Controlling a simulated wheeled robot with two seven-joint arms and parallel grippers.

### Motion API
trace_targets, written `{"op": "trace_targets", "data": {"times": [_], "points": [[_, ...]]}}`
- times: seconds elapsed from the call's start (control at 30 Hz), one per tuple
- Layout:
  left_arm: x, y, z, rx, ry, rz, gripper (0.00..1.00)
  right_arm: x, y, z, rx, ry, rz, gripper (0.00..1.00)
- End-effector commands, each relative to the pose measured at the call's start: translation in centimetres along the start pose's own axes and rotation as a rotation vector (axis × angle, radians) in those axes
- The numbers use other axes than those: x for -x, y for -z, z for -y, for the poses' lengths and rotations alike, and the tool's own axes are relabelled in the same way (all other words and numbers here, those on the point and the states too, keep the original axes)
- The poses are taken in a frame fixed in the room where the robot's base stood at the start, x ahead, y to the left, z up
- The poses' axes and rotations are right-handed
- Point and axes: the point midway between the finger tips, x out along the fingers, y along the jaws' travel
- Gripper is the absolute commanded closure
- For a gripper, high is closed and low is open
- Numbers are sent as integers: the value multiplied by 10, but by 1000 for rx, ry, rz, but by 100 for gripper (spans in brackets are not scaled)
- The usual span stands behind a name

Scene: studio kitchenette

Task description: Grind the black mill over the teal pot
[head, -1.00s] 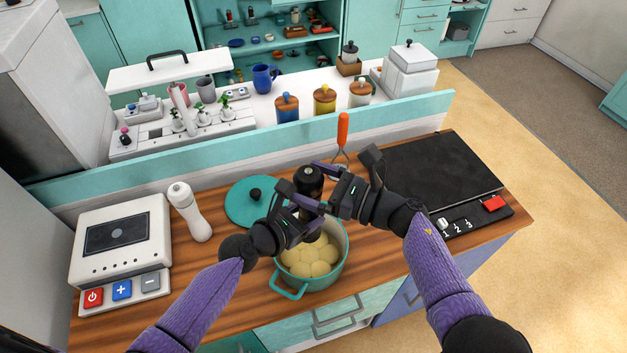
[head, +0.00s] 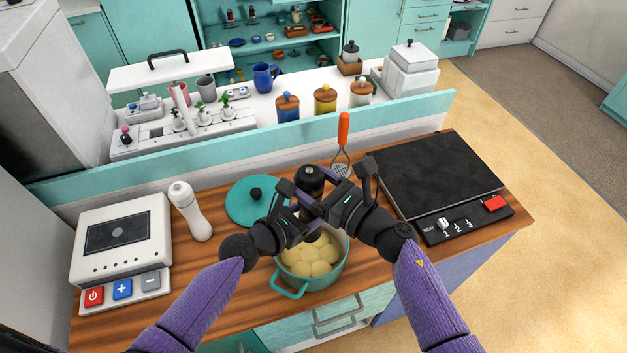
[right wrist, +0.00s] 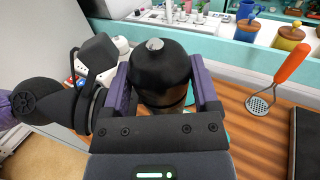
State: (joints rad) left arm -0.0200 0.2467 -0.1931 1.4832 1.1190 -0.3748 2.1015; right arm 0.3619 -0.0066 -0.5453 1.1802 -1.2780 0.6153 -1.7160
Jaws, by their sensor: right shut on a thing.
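The black mill (head: 310,178) is held upright over the teal pot (head: 331,279), which holds pale potatoes. My left gripper (head: 303,212) is shut around the mill's lower body, partly hidden by the grippers. My right gripper (head: 318,192) is shut on the mill's upper part from the right. In the right wrist view the mill's dark domed head (right wrist: 160,72), with a silver knob, sits between my right gripper's purple fingers. The pot's teal lid (head: 247,207) lies flat behind the pot.
A masher with an orange handle (head: 343,130) is behind the grippers. A black hob (head: 438,174) is at the right. A teal ledge (head: 240,148) runs along the counter's back.

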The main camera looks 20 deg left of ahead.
Motion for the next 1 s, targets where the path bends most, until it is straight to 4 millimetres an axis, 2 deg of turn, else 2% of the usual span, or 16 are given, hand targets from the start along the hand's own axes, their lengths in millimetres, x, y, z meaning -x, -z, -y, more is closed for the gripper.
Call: {"op": "trace_targets", "data": {"times": [0.17, 0.2, 0.3, 0.57, 0.67, 0.9, 1.0], "points": [[0, -1, -1, 1, -2, 3, 100, 0, 0, 0, -3, -3, 0, 82], [0, -1, -1, 1, -2, 3, 100, 0, 0, 0, -3, -3, 0, 19], [0, -1, -1, 1, -2, 3, 100, 0, 0, 0, -2, -3, 0, 0], [0, -1, -1, 1, -2, 2, 100, 5, 0, 0, -1, -3, -1, 0], [0, -1, -1, 1, -2, 2, 100, 25, 1, 1, 1, -2, -3, 0], [0, -1, -1, 1, -2, 2, 100, 91, 1, 0, -2, -4, -4, 0], [0, -1, -1, 1, -2, 2, 100, 109, 1, 0, -3, -3, -2, 0]]}}
